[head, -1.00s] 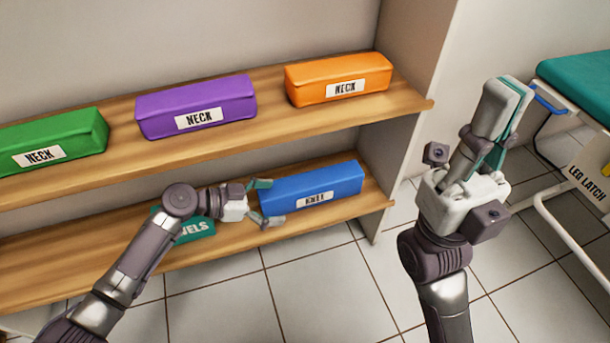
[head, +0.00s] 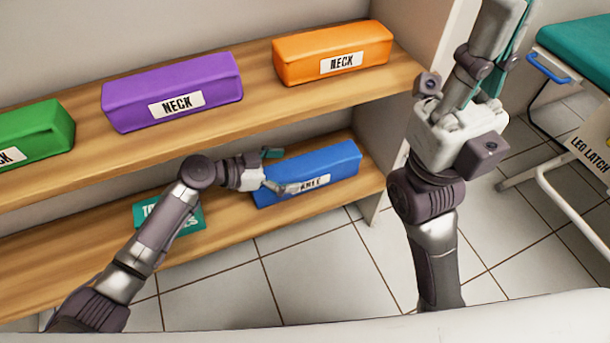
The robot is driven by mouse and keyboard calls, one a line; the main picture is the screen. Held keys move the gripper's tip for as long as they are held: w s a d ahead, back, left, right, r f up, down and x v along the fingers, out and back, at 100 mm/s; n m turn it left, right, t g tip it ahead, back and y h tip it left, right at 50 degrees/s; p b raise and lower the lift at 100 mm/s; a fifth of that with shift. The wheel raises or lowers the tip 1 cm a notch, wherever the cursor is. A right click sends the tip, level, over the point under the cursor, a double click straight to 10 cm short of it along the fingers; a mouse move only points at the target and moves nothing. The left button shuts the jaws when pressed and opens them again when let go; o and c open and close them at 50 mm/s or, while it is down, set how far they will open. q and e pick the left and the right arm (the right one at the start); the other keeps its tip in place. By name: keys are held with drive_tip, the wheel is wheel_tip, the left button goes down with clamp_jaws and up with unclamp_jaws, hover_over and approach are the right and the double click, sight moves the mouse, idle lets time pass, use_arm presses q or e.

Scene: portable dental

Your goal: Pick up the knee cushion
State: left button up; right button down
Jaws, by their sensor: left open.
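The knee cushion (head: 330,165) is a blue block with a white label reading KNEE. It lies on the lower shelf, toward its right end. My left gripper (head: 274,170) is open at the cushion's left end, with one finger behind its top edge and the other in front of its face, partly covering the label. I cannot tell whether the fingers touch it. My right gripper (head: 495,45) is raised at the right, away from the cushion, pointing up; its fingertips run toward the top edge of the picture and their opening is unclear.
The upper shelf (head: 255,110) holds green (head: 35,135), purple (head: 175,90) and orange (head: 335,52) neck cushions above my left arm. A teal towels box (head: 190,222) is partly behind that arm. A teal-topped frame labelled LEG LATCH (head: 588,150) stands at right. Tiled floor is open in front.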

use_arm(q)
drive_tip(key=shift+w+d, duration=0.15)
drive_tip(key=shift+d, duration=0.15)
drive_tip(key=c, duration=1.4)
